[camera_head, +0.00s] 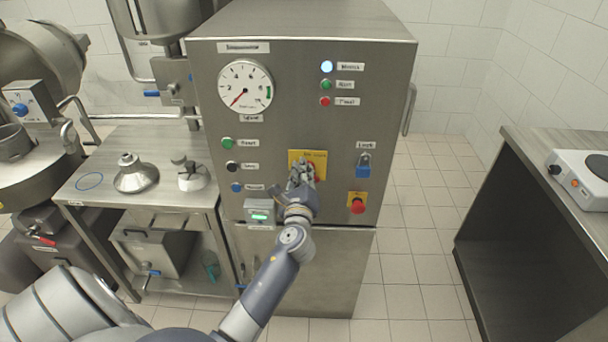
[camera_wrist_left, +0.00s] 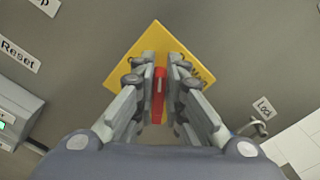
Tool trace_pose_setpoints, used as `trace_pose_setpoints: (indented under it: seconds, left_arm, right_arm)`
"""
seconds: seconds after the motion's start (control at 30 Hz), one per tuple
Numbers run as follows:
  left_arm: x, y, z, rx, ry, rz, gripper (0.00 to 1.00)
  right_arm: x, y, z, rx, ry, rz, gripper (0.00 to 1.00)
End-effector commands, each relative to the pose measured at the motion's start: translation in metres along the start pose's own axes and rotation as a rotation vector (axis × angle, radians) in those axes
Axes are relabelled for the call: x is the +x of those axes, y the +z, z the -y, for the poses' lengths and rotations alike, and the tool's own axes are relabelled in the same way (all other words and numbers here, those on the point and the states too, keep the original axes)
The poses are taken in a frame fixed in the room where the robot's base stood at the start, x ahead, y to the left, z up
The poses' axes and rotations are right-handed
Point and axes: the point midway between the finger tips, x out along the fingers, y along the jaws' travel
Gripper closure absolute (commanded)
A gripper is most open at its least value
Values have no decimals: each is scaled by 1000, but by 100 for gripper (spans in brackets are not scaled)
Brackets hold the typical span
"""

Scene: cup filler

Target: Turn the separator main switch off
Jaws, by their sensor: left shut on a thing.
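The main switch is a red handle on a yellow plate (camera_head: 294,156), on the front of the grey steel cabinet (camera_head: 300,90). My left gripper (camera_head: 303,180) reaches up to it and covers most of the handle in the head view. In the left wrist view the red handle (camera_wrist_left: 158,82) sits between the two fingers of the left gripper (camera_wrist_left: 160,85), which are shut on it. The yellow plate (camera_wrist_left: 190,40) looks tilted there because the wrist is rolled. The lettering on the plate is not readable. My right gripper is not in view.
A blue padlock (camera_head: 363,168) hangs right of the switch, and a red emergency button (camera_head: 357,205) sits below right. A gauge (camera_head: 245,86) and several buttons are on the left. A steel table (camera_head: 110,190) stands left; a counter (camera_head: 540,160) stands right.

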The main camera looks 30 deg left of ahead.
Motion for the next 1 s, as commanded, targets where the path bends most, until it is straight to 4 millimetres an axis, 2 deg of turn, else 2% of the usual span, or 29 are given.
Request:
trace_pose_setpoints:
  seconds: [0.6,1.0]
  left_arm:
    - [0,-6,-13,-580,2,0,100]
    - [0,-8,-16,-837,3,-1,100]
  right_arm:
    - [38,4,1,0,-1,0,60]
    - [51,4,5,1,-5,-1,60]
